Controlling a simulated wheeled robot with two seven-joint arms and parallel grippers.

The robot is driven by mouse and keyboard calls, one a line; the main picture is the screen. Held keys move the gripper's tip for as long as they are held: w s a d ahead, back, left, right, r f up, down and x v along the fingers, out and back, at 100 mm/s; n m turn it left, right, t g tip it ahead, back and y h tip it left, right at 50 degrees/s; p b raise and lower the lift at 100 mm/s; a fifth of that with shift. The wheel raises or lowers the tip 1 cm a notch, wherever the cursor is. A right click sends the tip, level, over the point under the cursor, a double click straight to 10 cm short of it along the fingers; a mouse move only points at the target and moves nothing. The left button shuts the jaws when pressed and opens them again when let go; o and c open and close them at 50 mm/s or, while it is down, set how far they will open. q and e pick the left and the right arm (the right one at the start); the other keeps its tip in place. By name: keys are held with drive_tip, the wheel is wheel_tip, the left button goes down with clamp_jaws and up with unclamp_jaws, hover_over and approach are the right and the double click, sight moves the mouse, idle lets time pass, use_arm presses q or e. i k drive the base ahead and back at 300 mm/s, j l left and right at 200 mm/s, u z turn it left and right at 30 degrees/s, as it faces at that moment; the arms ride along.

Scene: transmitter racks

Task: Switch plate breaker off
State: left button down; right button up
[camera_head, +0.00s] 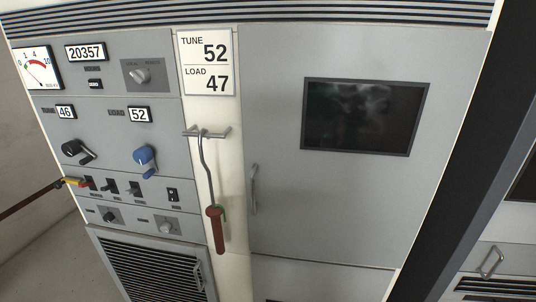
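A row of small switches runs across the lower part of the left rack. At its left end is a reddish toggle (88,182), partly behind a yellow tip. To its right are a dark toggle (110,186), a greyer toggle (134,189) and a black rocker switch (172,194). Their labels are too small to read, so I cannot tell which is the plate breaker or its position. Neither of my grippers is in view.
A dark red bar (30,201) with a yellow tip reaches the rack's left edge. A hooked rod (208,168) with a red handle hangs from a bracket right of the switches. Above are a black crank knob (74,149) and a blue one (144,156).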

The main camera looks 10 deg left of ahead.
sight(82, 185)
drive_tip(key=u, duration=1.4)
